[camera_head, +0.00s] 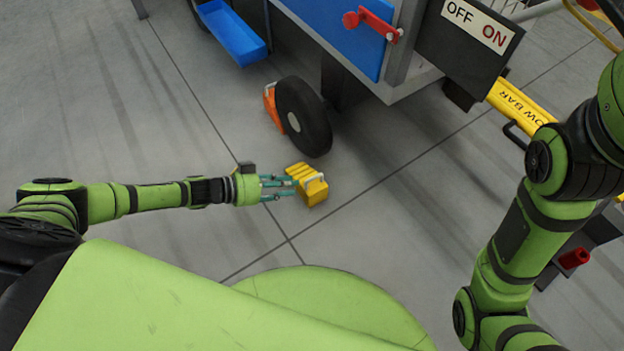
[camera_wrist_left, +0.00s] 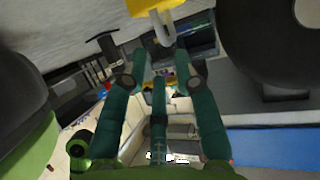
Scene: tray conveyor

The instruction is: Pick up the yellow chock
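The yellow chock (camera_head: 312,188) rests on the grey floor near the cart's black wheel. It has a ridged slope and a pale handle (camera_head: 314,181). My left gripper (camera_head: 294,187) reaches in from the left, with its teal fingers apart beside the chock's left side. In the left wrist view, the fingers (camera_wrist_left: 161,62) are spread with nothing between them. The handle (camera_wrist_left: 163,27) and part of the yellow chock (camera_wrist_left: 150,7) show just beyond the fingertips, at the top edge. I cannot tell whether a fingertip touches the chock. My right arm shows at right, but its gripper is out of view.
The cart's blue tray (camera_head: 232,33), OFF/ON sign (camera_head: 479,28) and yellow tow bar (camera_head: 522,104) are above.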

